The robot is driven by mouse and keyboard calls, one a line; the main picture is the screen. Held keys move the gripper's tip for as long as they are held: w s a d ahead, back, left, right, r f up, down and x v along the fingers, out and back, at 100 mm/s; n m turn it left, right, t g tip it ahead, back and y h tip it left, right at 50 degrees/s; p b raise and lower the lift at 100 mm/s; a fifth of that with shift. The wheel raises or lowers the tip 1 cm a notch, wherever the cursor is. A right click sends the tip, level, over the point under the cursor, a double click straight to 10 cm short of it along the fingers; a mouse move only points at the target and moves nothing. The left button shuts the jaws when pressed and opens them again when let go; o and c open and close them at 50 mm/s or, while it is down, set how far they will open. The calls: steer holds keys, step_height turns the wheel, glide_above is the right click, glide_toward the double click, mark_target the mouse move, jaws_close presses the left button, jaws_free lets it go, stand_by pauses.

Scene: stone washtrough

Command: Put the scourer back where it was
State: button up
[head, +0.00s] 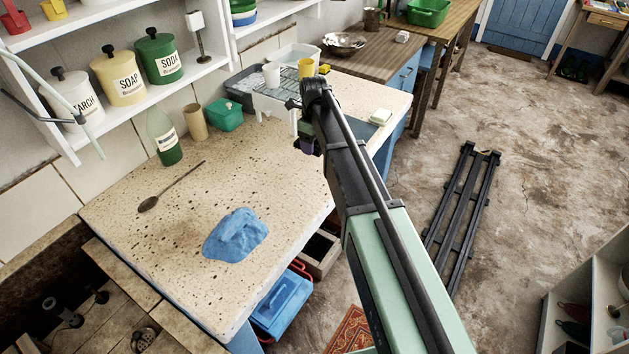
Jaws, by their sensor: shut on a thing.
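My gripper (308,139) is over the far part of the speckled stone worktop (290,190), beside the front of the dish rack. It is small in the view and partly hidden by my arm. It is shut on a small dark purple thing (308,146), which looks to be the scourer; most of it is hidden. I cannot tell whether it touches the worktop.
A dish rack (277,103) with cups stands at the back. A crumpled blue cloth (236,235) and a spoon (172,187) lie on the worktop. A green bottle (165,140), brown cup (195,122) and green box (227,116) stand by the wall. The worktop's middle is clear.

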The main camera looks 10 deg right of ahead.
mark_target(314, 170)
step_height(314, 170, down, 10)
steer(key=b, duration=0.7)
steer(key=shift+r, duration=0.35)
steer(key=shift+f, duration=0.25)
steer(key=o, duration=0.8)
steer(key=shift+r, duration=0.1)
step_height(314, 170, up, 13)
steer(key=p, duration=1.2)
steer(key=shift+p, duration=0.4)
steer(key=s+n, duration=2.7)
steer(key=s, duration=0.1)
steer(key=shift+s+a+f, duration=0.1)
steer(key=shift+a+f, duration=0.15)
steer(key=shift+f, duration=0.1)
